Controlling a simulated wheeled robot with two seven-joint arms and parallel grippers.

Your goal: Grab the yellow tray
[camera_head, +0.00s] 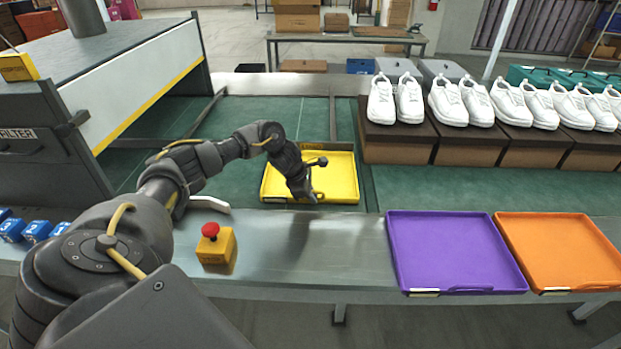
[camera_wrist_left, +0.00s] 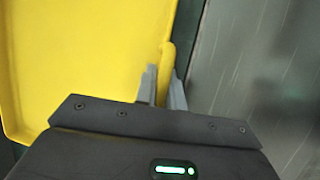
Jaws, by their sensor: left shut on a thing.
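The yellow tray (camera_head: 338,178) lies on the green belt in the middle of the head view, behind the metal ledge. My left arm reaches in from the left, and my left gripper (camera_head: 312,199) is at the tray's near edge. In the left wrist view the tray (camera_wrist_left: 75,60) fills the left side. There the fingers of my left gripper (camera_wrist_left: 163,88) are shut on the tray's rim, one finger on each side of it. The gripper hides part of the near rim in the head view. My right gripper does not show.
A purple tray (camera_head: 455,245) and an orange tray (camera_head: 560,250) lie on the metal counter (camera_head: 345,250) at the right. A yellow box with a red button (camera_head: 215,246) stands left of them. White shoes on brown boxes (camera_head: 395,142) line the belt's right side.

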